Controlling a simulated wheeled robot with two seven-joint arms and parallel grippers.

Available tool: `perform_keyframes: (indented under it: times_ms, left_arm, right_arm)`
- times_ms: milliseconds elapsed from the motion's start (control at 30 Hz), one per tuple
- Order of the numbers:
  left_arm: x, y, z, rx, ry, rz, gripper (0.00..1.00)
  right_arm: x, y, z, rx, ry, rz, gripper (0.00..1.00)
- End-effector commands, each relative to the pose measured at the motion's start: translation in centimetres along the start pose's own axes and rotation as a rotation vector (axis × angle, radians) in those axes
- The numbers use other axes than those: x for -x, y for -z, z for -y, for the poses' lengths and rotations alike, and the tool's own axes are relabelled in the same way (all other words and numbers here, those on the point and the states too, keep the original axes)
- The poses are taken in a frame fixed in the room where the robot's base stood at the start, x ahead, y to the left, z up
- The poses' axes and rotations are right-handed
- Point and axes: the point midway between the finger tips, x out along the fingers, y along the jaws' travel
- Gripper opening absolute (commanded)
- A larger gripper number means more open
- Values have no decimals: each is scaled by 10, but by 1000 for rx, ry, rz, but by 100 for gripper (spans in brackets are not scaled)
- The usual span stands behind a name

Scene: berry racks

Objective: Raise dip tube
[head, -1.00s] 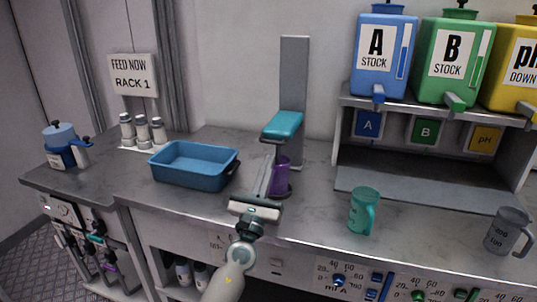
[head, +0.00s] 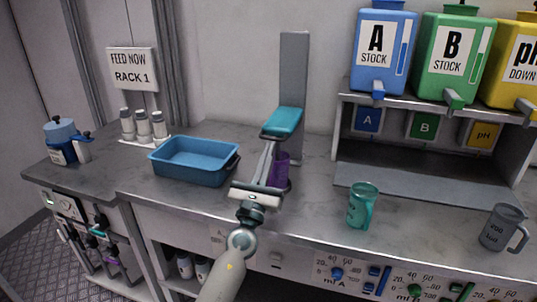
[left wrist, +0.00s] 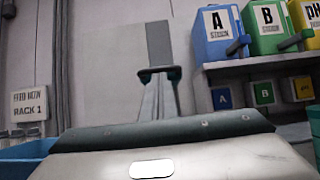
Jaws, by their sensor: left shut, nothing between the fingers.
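A stand with a tall grey column (head: 294,85) carries a teal arm (head: 284,121) that juts forward over a purple cup (head: 280,168). My left gripper (head: 271,147) is shut and empty, pointing up, with its fingertips just under the front end of the teal arm. In the left wrist view my shut fingers (left wrist: 160,98) reach up to a dark edge (left wrist: 160,73) in front of the column (left wrist: 160,45); I cannot tell whether they touch it. My fingers partly hide the cup. I cannot make out the dip tube itself. My right gripper is out of view.
A blue tray (head: 190,178) stands left of the stand. A teal jug (head: 362,205) and a grey jug (head: 503,227) stand to the right. A shelf (head: 425,198) with stock tanks is at the back right. The counter between tray and stand is clear.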

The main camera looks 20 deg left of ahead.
Motion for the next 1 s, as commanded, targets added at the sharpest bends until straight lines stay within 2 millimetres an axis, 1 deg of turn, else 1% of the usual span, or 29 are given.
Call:
perform_keyframes:
  times_ms: [167, 267, 400, 667, 733, 833, 967, 1000]
  left_arm:
    - [-7, -11, 0, 0, 0, 1, 0]
    - [-12, -19, 0, 1, 0, 1, 0]
    - [-19, -30, 0, 0, 0, 1, 0]
    - [-31, -49, 0, 0, 0, 2, 0]
    - [-34, -54, 0, 0, 0, 2, 0]
    - [-38, -61, 0, 0, 0, 1, 0]
    - [-45, -71, 0, 0, 0, 2, 0]
    - [-48, -75, 0, 0, 0, 2, 0]
  right_arm:
    - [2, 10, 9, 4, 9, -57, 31]
    - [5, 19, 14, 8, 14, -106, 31]
    - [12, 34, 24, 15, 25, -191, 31]
    - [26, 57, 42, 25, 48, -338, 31]
    - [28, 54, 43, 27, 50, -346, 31]
    - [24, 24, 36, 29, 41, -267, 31]
    - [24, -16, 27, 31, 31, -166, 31]
    - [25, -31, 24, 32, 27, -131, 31]
